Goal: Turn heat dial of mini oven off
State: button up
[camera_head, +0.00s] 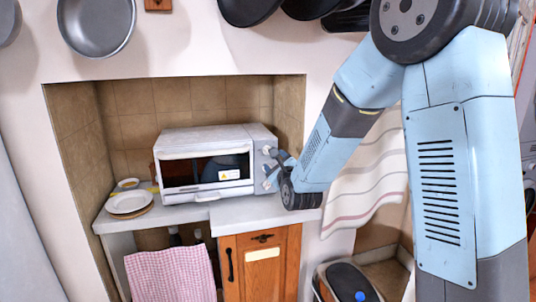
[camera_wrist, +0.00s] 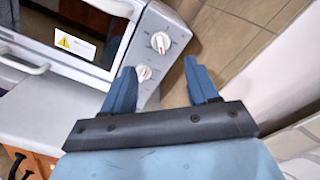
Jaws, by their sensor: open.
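The white mini oven (camera_head: 205,165) sits on the counter in a tiled niche, its door shut. Its control panel on the right carries round white dials; an upper dial (camera_wrist: 160,42) and a lower dial (camera_wrist: 143,73) show in the wrist view. Their markings are too small to read, so I cannot tell which is the heat dial. My gripper (camera_head: 276,169) is in front of the panel. In the wrist view my gripper (camera_wrist: 159,68) is open and empty. Its left finger is close to the lower dial and partly overlaps the panel; contact cannot be told. Its right finger is over the niche.
A white plate (camera_head: 129,202) lies on the counter left of the oven. The oven door handle (camera_wrist: 22,62) projects from its front. A checked cloth (camera_head: 171,275) hangs below the counter, beside a wooden cabinet (camera_head: 262,272). A striped towel (camera_head: 366,180) hangs on the right wall. Pans hang above.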

jog(key=x, duration=0.9)
jog(key=shift+w+f, duration=0.1)
jog(key=c, duration=1)
